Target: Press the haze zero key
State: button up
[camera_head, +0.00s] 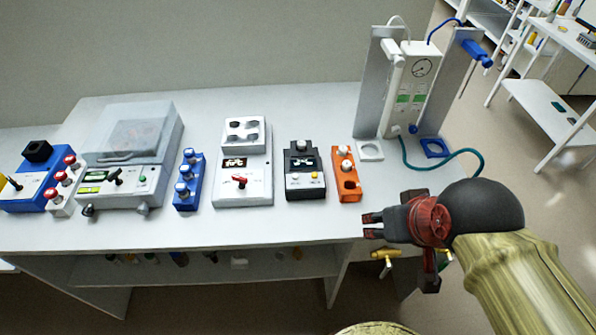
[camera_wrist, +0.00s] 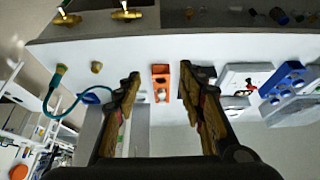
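No label reading haze zero is legible, so I cannot tell which key it is. My gripper (camera_head: 369,225) is at the bench's front right, right of and in front of these instruments, touching nothing visible. In the wrist view my gripper (camera_wrist: 158,80) has its fingers wide apart and empty, with the orange rack showing between them.
The orange rack (camera_head: 348,185) with white-topped vials stands right of the black instrument; it also shows in the wrist view (camera_wrist: 161,73). A blue rack (camera_head: 188,190) and large lidded instrument (camera_head: 125,160) are left. A tall stand with a green hose (camera_head: 445,165) is right. The front bench strip is clear.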

jog(key=c, duration=0.3)
dwell(0.4)
grip_shut()
dwell(1.4)
